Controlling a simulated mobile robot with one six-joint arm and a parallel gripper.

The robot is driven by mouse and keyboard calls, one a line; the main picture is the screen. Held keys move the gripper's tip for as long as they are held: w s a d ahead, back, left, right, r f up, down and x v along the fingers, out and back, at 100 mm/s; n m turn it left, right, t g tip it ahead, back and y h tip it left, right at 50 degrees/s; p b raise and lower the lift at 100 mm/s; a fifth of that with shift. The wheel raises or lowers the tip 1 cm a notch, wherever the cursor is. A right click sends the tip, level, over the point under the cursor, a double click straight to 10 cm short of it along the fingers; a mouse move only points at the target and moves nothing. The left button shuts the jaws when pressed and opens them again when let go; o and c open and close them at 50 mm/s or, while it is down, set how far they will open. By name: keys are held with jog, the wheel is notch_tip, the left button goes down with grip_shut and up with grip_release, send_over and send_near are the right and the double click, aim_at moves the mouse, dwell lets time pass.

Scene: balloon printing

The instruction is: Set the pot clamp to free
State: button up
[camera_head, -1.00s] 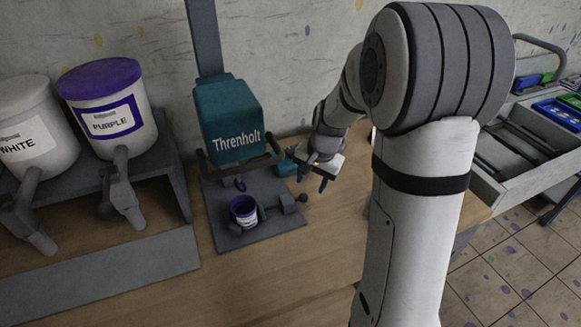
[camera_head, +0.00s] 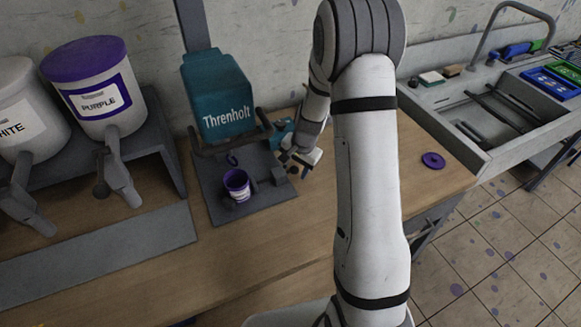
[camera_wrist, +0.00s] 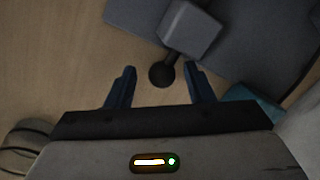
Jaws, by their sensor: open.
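The teal Threnholt machine (camera_head: 222,95) stands on a dark grey base plate (camera_head: 212,206). A small pot with a white label and purple inside (camera_head: 237,188) stands upright on the plate. To its right is the pot clamp, a grey block (camera_head: 278,177) with a short lever ending in a dark ball knob. In the wrist view the clamp block (camera_wrist: 190,30) and knob (camera_wrist: 162,75) show clearly. My gripper (camera_head: 300,168) is beside the clamp. In the wrist view my gripper (camera_wrist: 158,76) is open, with the knob between its fingertips; contact cannot be told.
Purple (camera_head: 98,100) and white (camera_head: 22,120) paint containers with spouts stand on a grey rack at left. A purple disc (camera_head: 432,160) lies on the table at right, near a sink (camera_head: 475,125). The table front is clear.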

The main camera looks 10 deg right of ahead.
jog(key=shift+c, duration=0.5)
grip_shut()
